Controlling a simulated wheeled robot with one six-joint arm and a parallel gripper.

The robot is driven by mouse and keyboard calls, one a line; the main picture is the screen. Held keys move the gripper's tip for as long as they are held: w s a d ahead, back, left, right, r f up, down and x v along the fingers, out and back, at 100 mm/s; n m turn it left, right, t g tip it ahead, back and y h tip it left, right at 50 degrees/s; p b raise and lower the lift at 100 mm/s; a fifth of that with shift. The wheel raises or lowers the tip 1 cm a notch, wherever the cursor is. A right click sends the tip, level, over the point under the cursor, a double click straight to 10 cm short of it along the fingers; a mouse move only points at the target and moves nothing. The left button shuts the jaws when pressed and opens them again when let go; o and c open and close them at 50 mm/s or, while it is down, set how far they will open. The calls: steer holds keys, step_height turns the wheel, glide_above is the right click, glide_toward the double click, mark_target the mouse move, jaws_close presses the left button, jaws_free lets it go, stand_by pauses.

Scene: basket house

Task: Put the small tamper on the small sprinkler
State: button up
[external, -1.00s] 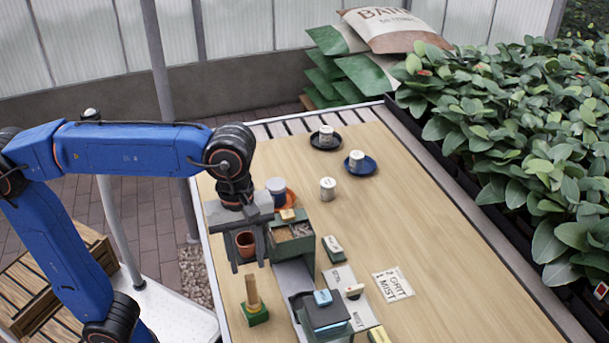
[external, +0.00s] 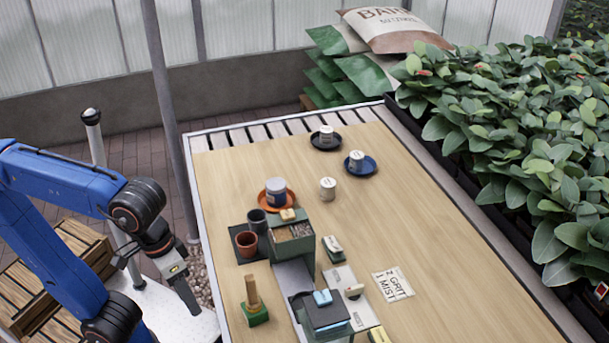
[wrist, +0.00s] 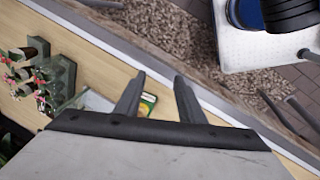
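A small tamper with an upright wooden handle and a green base (external: 254,309) stands at the near left of the table. I cannot pick out the small sprinkler with certainty. My gripper (external: 187,295) hangs off the table's left edge, apart from the tamper. In the wrist view its two fingers (wrist: 159,76) are spread and hold nothing; a green and yellow thing (wrist: 148,104) shows beyond them.
A green divided box (external: 291,247) and a dark stand with a blue block (external: 322,310) occupy the table's left-middle. Pots (external: 247,243) and a jar on an orange saucer (external: 276,203) stand behind. Label cards (external: 393,284) lie right. The right table side is clear; plants (external: 510,130) border it.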

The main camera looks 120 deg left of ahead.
steer(key=s+d+f+m+t, duration=0.2)
steer(key=s+d+f+m, duration=0.3)
steer(key=s+f+m, duration=0.4)
steer(key=shift+f+m, duration=1.5)
steer(key=shift+m, duration=0.4)
steer(key=shift+s, duration=0.1)
